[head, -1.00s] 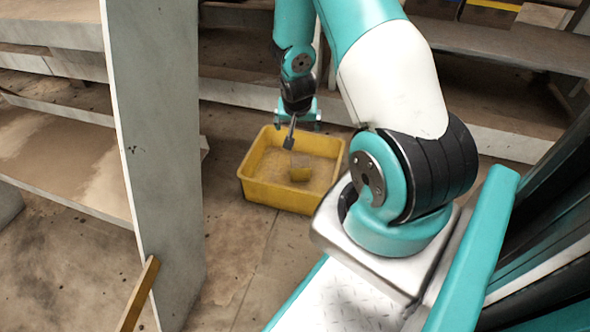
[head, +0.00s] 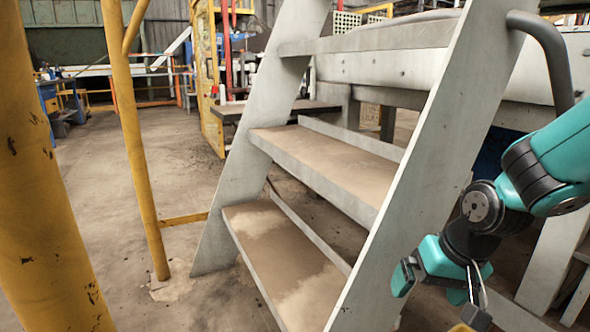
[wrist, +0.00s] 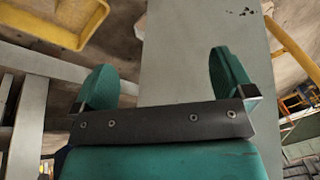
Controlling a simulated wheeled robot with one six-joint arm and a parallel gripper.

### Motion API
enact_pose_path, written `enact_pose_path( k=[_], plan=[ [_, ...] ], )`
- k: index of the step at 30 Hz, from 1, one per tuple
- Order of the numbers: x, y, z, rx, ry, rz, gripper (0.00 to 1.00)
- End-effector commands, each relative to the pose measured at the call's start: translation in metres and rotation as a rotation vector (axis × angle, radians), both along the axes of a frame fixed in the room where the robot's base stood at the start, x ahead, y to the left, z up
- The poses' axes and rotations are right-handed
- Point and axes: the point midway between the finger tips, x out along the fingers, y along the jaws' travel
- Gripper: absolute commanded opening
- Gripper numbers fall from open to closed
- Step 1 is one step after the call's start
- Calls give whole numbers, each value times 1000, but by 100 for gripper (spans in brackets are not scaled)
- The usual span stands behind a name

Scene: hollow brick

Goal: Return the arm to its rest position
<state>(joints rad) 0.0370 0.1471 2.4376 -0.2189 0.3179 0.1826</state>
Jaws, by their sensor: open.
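My gripper (head: 441,287) is at the lower right of the head view, at the end of my teal arm, close beside the grey side panel of a stair. In the wrist view my gripper (wrist: 165,78) has its two teal fingers spread wide apart, with nothing held between them. A yellow tub (wrist: 62,22) shows in part at the upper left of the wrist view; its inside is mostly cut off. A small yellow patch shows below the gripper at the bottom edge of the head view; I cannot tell what it is.
The grey stair side panel (head: 432,150) stands just left of my arm and also crosses behind the fingers in the wrist view (wrist: 200,35). Dusty steps (head: 285,262) lie left of it. Yellow posts (head: 140,140) stand at the left. Open floor (head: 110,225) lies between.

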Motion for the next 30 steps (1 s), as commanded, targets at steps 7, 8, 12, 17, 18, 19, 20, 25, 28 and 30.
enact_pose_path(
  k=[7,8,12,17,18,19,20,25,28,30],
  plan=[
    [-86,79,96,58,5,451,100],
    [-96,84,103,60,6,498,100],
    [-146,103,136,66,7,718,100],
    [-155,105,176,68,16,757,100],
    [-154,105,185,68,15,757,100],
    [-154,105,192,68,15,756,100],
    [-154,105,200,67,16,755,100],
    [-153,105,252,67,14,752,100],
    [-153,105,291,68,14,751,100],
    [-153,105,319,68,14,751,100]
  ],
)
